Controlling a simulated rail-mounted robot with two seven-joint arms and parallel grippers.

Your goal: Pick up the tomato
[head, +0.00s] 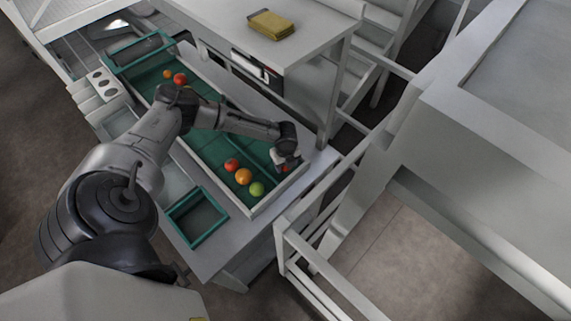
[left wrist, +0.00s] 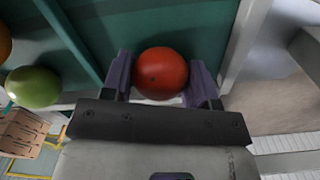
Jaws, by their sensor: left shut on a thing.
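A red tomato (left wrist: 161,73) sits between the two fingers of my left gripper (left wrist: 162,84) in the left wrist view, with a finger against each side. In the head view my left gripper (head: 285,162) is at the near right end of the green-lined trough (head: 206,143), and only a bit of red shows there. Whether the tomato still touches the trough floor I cannot tell. My right gripper is not in view.
A red tomato (head: 231,165), an orange one (head: 243,177) and a green one (head: 257,189) lie left of the gripper. More tomatoes (head: 180,78) lie at the far end. An empty teal crate (head: 197,215) stands beside the trough. White railings stand to the right.

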